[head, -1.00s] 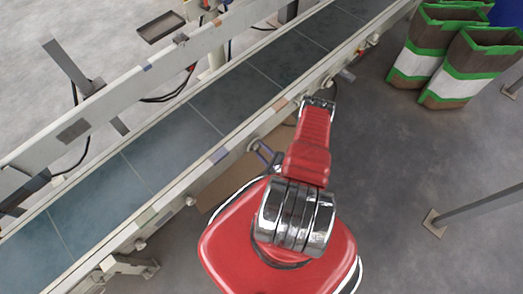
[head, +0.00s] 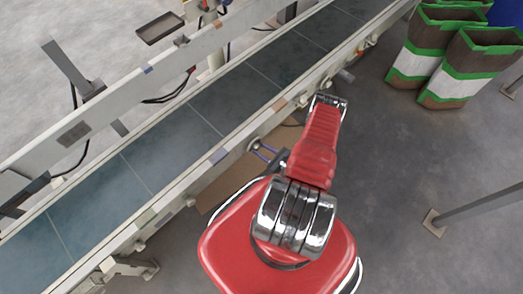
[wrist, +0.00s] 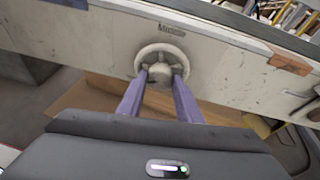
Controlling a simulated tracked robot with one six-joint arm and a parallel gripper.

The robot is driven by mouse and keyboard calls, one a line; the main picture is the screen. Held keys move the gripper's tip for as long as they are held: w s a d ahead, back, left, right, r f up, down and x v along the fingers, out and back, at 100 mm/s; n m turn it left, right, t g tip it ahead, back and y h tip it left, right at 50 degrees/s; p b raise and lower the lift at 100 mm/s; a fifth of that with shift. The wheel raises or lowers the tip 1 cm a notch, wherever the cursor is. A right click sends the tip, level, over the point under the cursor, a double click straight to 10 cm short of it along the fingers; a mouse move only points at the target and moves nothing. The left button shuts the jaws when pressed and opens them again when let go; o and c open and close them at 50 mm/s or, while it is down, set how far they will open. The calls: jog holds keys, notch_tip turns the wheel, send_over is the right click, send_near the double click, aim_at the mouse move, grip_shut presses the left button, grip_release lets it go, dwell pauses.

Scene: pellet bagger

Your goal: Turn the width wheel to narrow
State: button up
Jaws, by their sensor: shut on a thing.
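The width wheel is a pale round handwheel with a hub (wrist: 163,54) on the side of the conveyor's rail, in the upper middle of the wrist view. In the head view it shows small at the rail's near side (head: 253,144). My gripper (wrist: 162,75) has two purple fingers that reach up to the wheel from below, one to each side of its lower part, and is shut on it. The fingers also show in the head view (head: 264,152). They hide part of the wheel's lower rim. A small label plate (wrist: 172,29) sits just above the wheel; I cannot read it.
The conveyor belt (head: 185,130) runs diagonally behind the rail. An orange patch (wrist: 290,60) marks the rail right of the wheel, and a purple patch (wrist: 68,3) to its left. Green-banded brown bags (head: 470,65) stand at upper right. A post (head: 480,203) stands at right; floor between is clear.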

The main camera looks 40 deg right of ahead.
jog(key=m+y, duration=0.1)
jog(key=m, duration=0.2)
jog(key=m+y, duration=0.2)
jog(key=m, duration=0.1)
jog(key=m+t+y, duration=0.1)
jog(key=m, duration=0.2)
jog(key=shift+d+f+m, duration=0.3)
jog(key=shift+f, duration=0.1)
dwell(0.4)
jog(key=shift+d, duration=0.1)
jog(key=o, duration=1)
jog(key=shift+o, duration=0.2)
jog(key=v, duration=1.3)
jog(key=shift+s+d+f, duration=0.25)
jog(key=shift+s+f, duration=0.05)
jog(key=shift+s, duration=0.1)
